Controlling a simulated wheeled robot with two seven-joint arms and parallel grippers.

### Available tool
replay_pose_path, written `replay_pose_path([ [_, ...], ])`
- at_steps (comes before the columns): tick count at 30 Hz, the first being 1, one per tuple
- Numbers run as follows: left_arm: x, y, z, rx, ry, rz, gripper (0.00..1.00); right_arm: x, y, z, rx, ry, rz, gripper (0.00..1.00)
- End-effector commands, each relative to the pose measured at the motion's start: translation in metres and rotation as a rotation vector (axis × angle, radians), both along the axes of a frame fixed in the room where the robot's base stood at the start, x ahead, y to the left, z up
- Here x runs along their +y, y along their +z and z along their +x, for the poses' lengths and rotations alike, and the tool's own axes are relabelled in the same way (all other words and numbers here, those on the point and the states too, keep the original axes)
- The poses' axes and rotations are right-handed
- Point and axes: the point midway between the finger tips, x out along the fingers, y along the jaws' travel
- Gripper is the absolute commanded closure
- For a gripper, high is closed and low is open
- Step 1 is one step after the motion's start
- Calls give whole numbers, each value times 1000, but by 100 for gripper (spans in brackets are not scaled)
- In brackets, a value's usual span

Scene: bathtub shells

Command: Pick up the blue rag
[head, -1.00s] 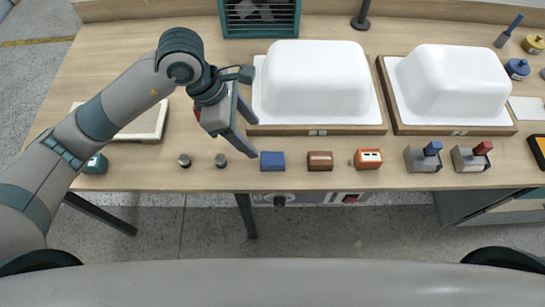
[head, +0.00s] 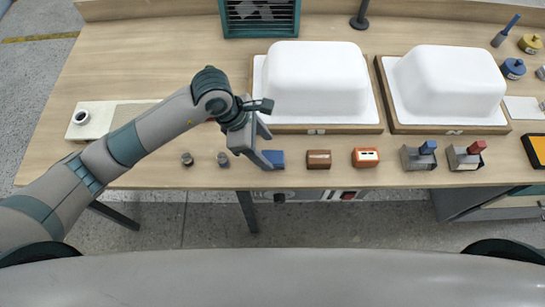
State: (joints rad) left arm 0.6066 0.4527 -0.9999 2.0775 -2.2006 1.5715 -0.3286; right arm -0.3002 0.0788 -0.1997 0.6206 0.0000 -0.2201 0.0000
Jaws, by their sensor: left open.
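The blue rag (head: 277,158) is a small folded blue block lying flat near the front edge of the wooden table. My left gripper (head: 268,153) is open, with its fingers pointing down and right. One fingertip is over or beside the rag's left part and hides some of it. The other fingertip is just behind the rag. I cannot tell whether the fingers touch it. My right gripper is not in view.
Behind stand two white tub shells (head: 315,80) (head: 452,85).

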Motion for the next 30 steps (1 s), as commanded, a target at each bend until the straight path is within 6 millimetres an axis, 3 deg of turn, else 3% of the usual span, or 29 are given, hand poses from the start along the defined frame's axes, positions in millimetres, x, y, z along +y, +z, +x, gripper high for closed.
replay_pose_path([
  [8, -4, -24, 5, 5, 2, 2, 41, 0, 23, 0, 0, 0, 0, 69],
  [14, -12, -45, 6, 3, 0, 2, 41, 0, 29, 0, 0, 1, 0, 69],
  [29, -13, -48, 6, 1, 0, 1, 41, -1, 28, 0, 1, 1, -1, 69],
  [30, -13, -48, 6, 1, 0, 1, 45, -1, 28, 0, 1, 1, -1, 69],
])
